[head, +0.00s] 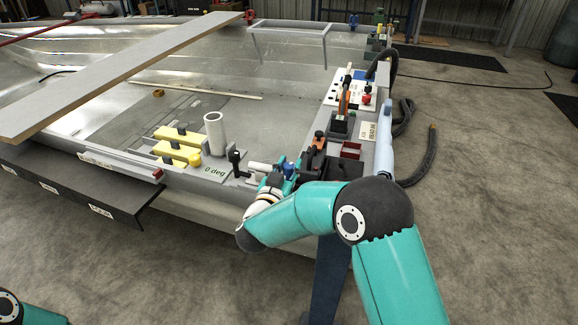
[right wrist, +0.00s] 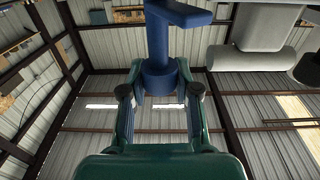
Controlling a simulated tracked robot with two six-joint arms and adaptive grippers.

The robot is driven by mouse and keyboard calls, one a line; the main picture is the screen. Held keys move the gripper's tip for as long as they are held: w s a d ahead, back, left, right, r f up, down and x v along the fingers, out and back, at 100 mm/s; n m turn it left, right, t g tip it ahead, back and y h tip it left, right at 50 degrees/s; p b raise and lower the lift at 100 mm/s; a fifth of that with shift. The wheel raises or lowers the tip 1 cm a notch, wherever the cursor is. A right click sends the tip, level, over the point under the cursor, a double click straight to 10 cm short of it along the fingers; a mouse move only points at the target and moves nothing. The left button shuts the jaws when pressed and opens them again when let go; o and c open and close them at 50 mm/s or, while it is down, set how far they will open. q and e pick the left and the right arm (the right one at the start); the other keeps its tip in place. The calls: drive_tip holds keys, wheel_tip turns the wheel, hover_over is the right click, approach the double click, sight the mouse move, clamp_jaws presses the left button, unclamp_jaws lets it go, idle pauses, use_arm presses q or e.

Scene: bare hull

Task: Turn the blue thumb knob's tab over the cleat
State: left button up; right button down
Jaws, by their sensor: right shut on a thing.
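The blue thumb knob (right wrist: 160,78) is in the upper middle of the right wrist view, with a round body and a flat tab (right wrist: 178,14) that reaches up and to the right. My right gripper (right wrist: 159,95) is shut on the round body, one finger on each side. In the head view the blue knob (head: 288,170) shows as a small patch near the hull's front edge, beside my right gripper (head: 284,181), and is partly hidden by it. I cannot make out the cleat for certain in either view. My left gripper is out of view.
A pale cylinder (head: 260,167) lies left of the knob, close to a black upright handle (head: 235,160). A white upright tube (head: 215,134) and yellow blocks (head: 178,145) stand farther left. Tools and a red-lined tray (head: 350,151) crowd the deck at right. A plank (head: 120,70) crosses the hull.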

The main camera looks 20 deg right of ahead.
sight(284, 169)
drive_tip(key=m+g+h+p, duration=0.1)
drive_tip(key=m+g+h, duration=0.2)
drive_tip(key=g+h, duration=0.1)
drive_tip(key=shift+a+r+m+p, duration=0.1)
drive_tip(key=shift+m+p, duration=0.25)
drive_tip(key=shift+m, duration=0.05)
drive_tip(key=shift+m+g+h+p, duration=0.55)
drive_tip(key=shift+m+g+h, duration=0.85)
drive_tip(key=shift+g, duration=0.8)
drive_tip(key=shift+m+g, duration=0.3)
drive_tip(key=shift+m, duration=0.1)
drive_tip(key=c, duration=0.8)
unclamp_jaws()
drive_tip(key=shift+v, duration=3.65)
drive_tip(key=shift+s, duration=0.1)
